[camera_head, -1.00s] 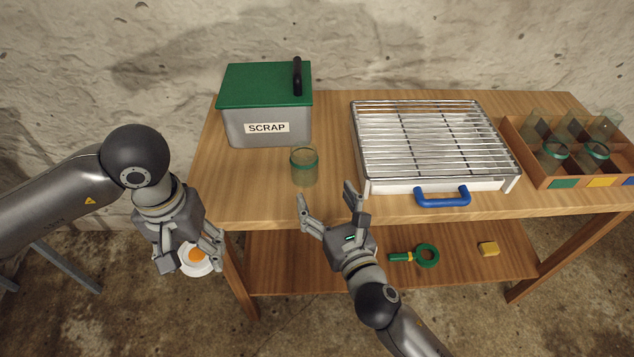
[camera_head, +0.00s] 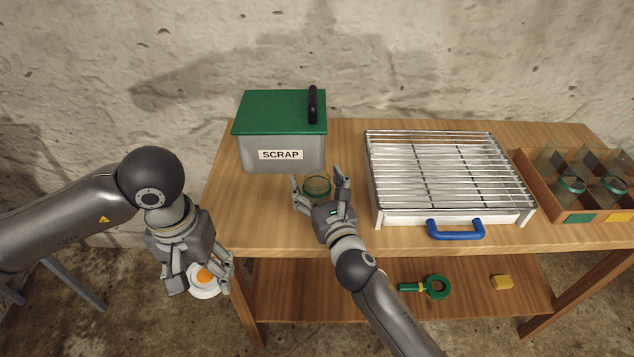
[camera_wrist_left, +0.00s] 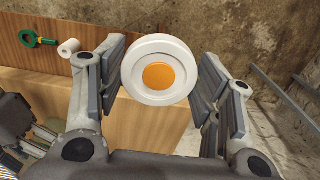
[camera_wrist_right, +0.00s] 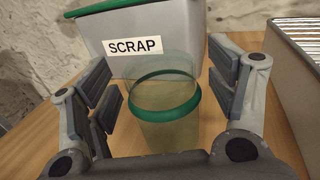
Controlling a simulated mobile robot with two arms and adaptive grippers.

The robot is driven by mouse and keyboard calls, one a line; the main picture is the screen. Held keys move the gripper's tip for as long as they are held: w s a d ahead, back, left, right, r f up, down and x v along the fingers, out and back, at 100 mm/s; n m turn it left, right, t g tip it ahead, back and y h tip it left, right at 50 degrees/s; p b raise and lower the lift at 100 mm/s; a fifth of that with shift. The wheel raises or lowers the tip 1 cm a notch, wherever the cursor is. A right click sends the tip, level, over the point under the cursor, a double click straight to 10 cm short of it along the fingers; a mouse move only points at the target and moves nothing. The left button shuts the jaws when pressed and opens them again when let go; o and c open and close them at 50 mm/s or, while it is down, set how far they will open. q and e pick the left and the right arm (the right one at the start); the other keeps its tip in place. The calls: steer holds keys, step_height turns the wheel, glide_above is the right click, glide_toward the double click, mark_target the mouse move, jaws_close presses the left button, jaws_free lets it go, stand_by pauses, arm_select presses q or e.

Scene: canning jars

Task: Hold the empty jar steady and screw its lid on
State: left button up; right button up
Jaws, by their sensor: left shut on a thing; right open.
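The empty glass jar (camera_head: 317,184) with a green band stands upright on the table in front of the scrap box. It also shows in the right wrist view (camera_wrist_right: 165,110). My right gripper (camera_head: 320,177) is open, with one finger on each side of the jar; gaps show between fingers and glass. A white lid with an orange centre (camera_wrist_left: 160,72) is between the fingers of my left gripper (camera_wrist_left: 158,75), which is shut on it. In the head view the lid (camera_head: 204,280) hangs beyond the table's front left corner, away from the jar.
The grey scrap box (camera_head: 262,151) with a green top stands behind the jar. A wire rack with a blue handle (camera_head: 455,230) is to the right. A wooden crate (camera_head: 545,200) holds several jars. A green ring tool (camera_head: 437,287) and yellow block (camera_head: 501,282) lie on the lower shelf.

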steer(key=shift+w, duration=0.15)
steer(key=c, duration=1.2)
steer(key=o, duration=1.2)
